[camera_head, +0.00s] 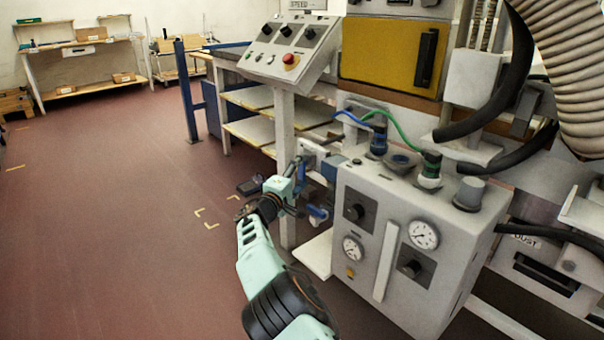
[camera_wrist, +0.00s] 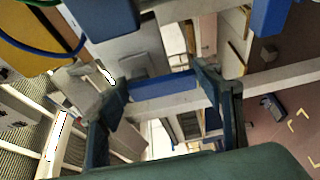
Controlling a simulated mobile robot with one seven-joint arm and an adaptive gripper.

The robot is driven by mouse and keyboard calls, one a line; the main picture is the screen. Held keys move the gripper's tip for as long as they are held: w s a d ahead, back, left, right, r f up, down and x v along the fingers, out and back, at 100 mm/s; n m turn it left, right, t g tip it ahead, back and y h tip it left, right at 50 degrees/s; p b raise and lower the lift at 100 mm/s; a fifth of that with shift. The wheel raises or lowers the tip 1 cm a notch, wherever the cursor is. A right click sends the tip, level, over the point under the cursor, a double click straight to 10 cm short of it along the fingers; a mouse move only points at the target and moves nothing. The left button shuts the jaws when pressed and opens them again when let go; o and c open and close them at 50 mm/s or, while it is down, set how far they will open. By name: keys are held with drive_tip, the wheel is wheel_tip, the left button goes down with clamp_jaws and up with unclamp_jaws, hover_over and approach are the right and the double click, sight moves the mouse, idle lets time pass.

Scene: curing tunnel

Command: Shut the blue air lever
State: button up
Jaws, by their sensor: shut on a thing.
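The blue air lever (camera_wrist: 165,85) is a straight blue bar, lying across the middle of the wrist view between my two fingers. My gripper (camera_wrist: 163,82) is shut on it, one dark finger at each end of the visible bar. In the head view, my gripper (camera_head: 291,192) is at the left side of the grey control box (camera_head: 372,255), by the pipework. There my wrist and fingers partly cover the lever, and its exact angle is hard to tell.
The grey box carries gauges (camera_head: 424,235), knobs, and blue and green hoses. Another blue fitting (camera_head: 317,213) sits close below my gripper. A console with a red button (camera_head: 290,59) stands behind. The floor (camera_head: 120,220) at left is clear.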

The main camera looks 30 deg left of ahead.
drive_tip(key=shift+w+d+r, duration=0.1)
drive_tip(key=shift+r, duration=0.05)
drive_tip(key=o, duration=1.7)
drive_tip(key=shift+s, duration=0.4)
drive_tip(key=s, duration=1.1)
drive_tip(key=shift+s+d, duration=0.15)
drive_tip(key=shift+d, duration=0.05)
